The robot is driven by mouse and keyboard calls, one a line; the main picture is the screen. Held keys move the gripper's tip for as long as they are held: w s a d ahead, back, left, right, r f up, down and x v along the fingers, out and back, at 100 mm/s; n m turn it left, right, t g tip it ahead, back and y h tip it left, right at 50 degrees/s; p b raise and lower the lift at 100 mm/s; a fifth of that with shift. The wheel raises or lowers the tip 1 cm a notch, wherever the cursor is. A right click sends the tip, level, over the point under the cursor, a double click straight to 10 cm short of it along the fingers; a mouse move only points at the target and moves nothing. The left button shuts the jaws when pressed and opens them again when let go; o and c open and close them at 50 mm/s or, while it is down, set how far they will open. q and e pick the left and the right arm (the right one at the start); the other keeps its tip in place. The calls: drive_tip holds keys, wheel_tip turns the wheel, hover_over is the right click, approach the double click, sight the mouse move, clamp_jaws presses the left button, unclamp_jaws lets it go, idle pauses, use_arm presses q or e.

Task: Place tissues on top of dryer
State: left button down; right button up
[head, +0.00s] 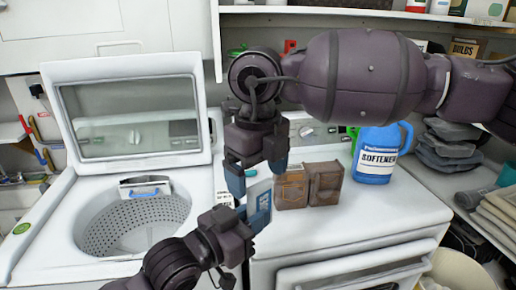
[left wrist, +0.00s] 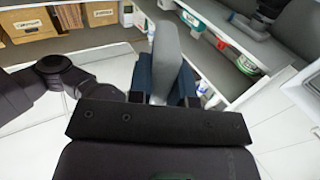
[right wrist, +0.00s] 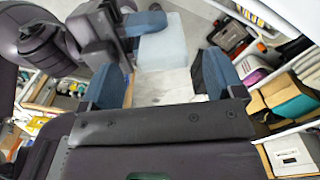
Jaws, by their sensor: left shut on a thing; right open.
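In the left wrist view my left gripper (left wrist: 162,88) is shut on the pack's grey-looking side (left wrist: 180,58). My right gripper (head: 257,168) is open and pointing down just above the pack. In the right wrist view the pack (right wrist: 168,48) shows pale blue beyond the open fingers of my right gripper (right wrist: 162,80), with no grip on it visible. The dryer's left part is partly hidden by my grippers.
Two brown boxes (head: 308,184) and a blue softener jug (head: 377,155) stand on the dryer. The dryer top is clear in front of them. A washer (head: 130,100) with its lid open is on the left. Shelves with folded cloths (head: 445,148) are on the right.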

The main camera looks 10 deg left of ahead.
sight(258, 183)
drive_tip(key=shift+f, duration=1.6)
drive_tip(key=shift+c, duration=0.3)
drive_tip(key=c, duration=0.9)
use_arm(q)
drive_tip(key=c, duration=1)
unclamp_jaws()
use_arm(e)
drive_tip(key=shift+c, duration=0.5)
use_arm(q)
drive_tip(key=shift+o, duration=0.2)
